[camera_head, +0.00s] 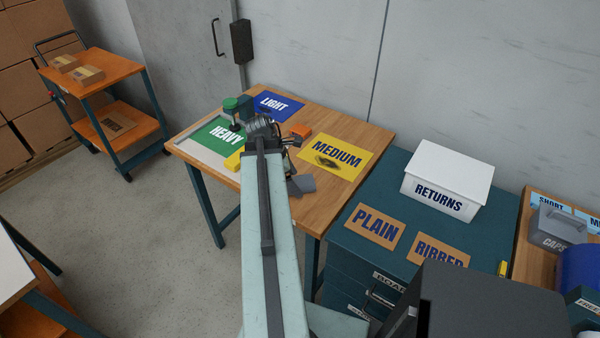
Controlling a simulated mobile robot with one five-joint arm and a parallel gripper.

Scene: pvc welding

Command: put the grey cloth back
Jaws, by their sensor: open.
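A small flat grey piece (302,184), which looks like the grey cloth, lies on the wooden table just right of my arm, near the table's front edge. My arm reaches from the bottom of the view over this table. My gripper (264,127) is at its far end, beyond the grey piece, between the green HEAVY card (213,133) and the yellow MEDIUM card (350,148). It is open; its fingertips are small and partly hidden by my arm. A dark smudge (327,162) marks the MEDIUM card.
A green-topped object (231,106) and an orange block (301,131) stand near my gripper. The blue LIGHT card (276,105) lies behind. Right is a teal cabinet (482,240) with a white RETURNS box (445,180). An orange trolley (112,73) stands left; floor between is clear.

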